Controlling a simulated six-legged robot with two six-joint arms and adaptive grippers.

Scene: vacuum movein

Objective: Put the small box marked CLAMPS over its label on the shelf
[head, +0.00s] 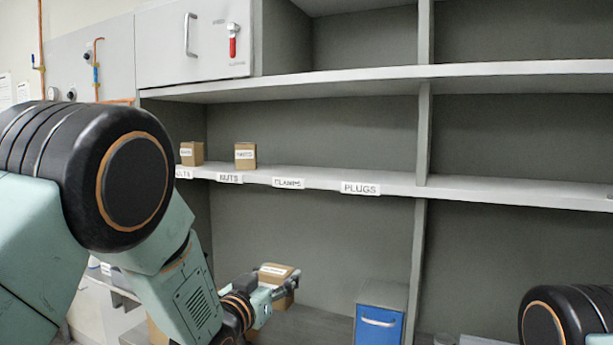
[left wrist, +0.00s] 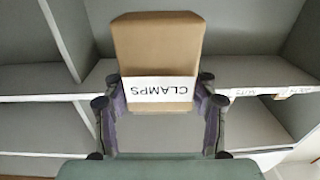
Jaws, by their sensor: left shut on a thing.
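The small cardboard box marked CLAMPS (left wrist: 158,45) is in my left gripper (left wrist: 158,100), its white label upside down in the left wrist view. In the head view the box (head: 275,270) is low, below the shelf board, partly hidden by the left gripper (head: 284,286), which is shut on it. The CLAMPS label (head: 288,183) is on the front edge of the middle shelf (head: 320,174), between the NUTS label (head: 229,178) and the PLUGS label (head: 360,188). The shelf above the CLAMPS label is bare. My right gripper is out of view.
Two small boxes stand on the same shelf at left, one (head: 191,153) near a partly hidden label and one (head: 245,155) behind the NUTS label. A vertical divider (head: 423,135) stands right of PLUGS. A blue bin (head: 380,318) sits in the lower bay.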

